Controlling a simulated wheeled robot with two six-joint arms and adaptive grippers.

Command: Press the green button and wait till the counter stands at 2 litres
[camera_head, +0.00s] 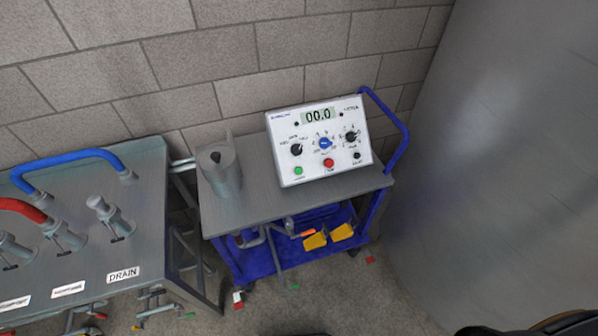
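A white control box (310,175) stands tilted back on top of a cart. Its counter display (318,115) reads 00.0. The green button (298,171) is at the lower left of its face, and nothing touches it. A red button (328,162) sits to its right. A blue knob (324,143) is in the middle, with a black knob on each side. Neither of my grippers can be made out in this view. Dark shapes show at the bottom right edge, too cut off to name.
The blue-framed cart (258,202) also bears a grey metal vessel (219,172). At left is a metal bench (150,190) with valves, blue and red hoses and a DRAIN label (123,275). A large tank (500,150) fills the right. Floor in front is mostly clear.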

